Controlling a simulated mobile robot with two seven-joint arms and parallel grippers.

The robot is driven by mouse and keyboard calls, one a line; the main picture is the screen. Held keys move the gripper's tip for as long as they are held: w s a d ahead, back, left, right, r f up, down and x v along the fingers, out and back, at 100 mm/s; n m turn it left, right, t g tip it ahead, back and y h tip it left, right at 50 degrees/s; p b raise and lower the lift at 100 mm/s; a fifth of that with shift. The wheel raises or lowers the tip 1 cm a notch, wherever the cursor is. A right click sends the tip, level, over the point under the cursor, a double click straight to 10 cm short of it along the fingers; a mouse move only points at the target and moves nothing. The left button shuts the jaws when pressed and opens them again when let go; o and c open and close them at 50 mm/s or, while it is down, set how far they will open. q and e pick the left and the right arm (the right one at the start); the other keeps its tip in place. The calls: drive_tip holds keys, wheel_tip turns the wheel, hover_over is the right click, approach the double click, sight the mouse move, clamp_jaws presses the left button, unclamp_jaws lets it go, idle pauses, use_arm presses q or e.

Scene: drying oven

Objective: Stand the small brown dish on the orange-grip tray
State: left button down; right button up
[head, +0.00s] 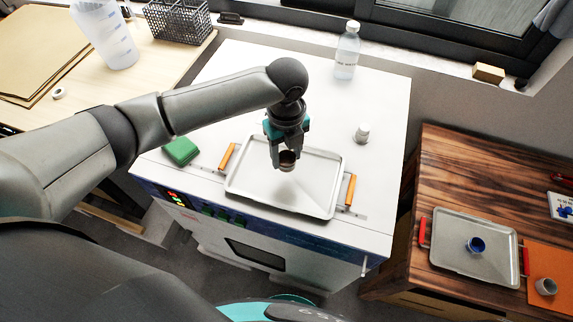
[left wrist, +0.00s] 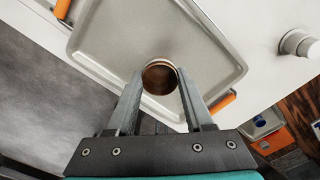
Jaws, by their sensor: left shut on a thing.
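The small brown dish (head: 287,160) is between the fingertips of my left gripper (head: 286,152), which is shut on it. The dish also shows in the left wrist view (left wrist: 160,78), between the two fingers. The orange-grip tray (head: 250,184) lies on top of the white oven, with an orange grip at each side. The dish is over the middle of this tray; I cannot tell whether it touches the tray. The tray fills much of the left wrist view (left wrist: 120,35). My right gripper is not in view.
On the wooden table at right, a red-grip tray (head: 450,225) holds a blue dish (head: 475,245); a grey cup (head: 546,286) stands on an orange mat.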

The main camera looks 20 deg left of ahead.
sight(286, 163)
use_arm(q)
drive_tip(key=shift+f, duration=2.4)
drive_tip(key=shift+f, duration=0.1)
drive_tip(key=shift+c, duration=1.4)
unclamp_jaws()
drive_tip(key=shift+b, duration=0.3)
wheel_tip(286, 163, up, 12)
drive_tip(key=p, duration=0.1)
drive_tip(key=shift+d, duration=0.1)
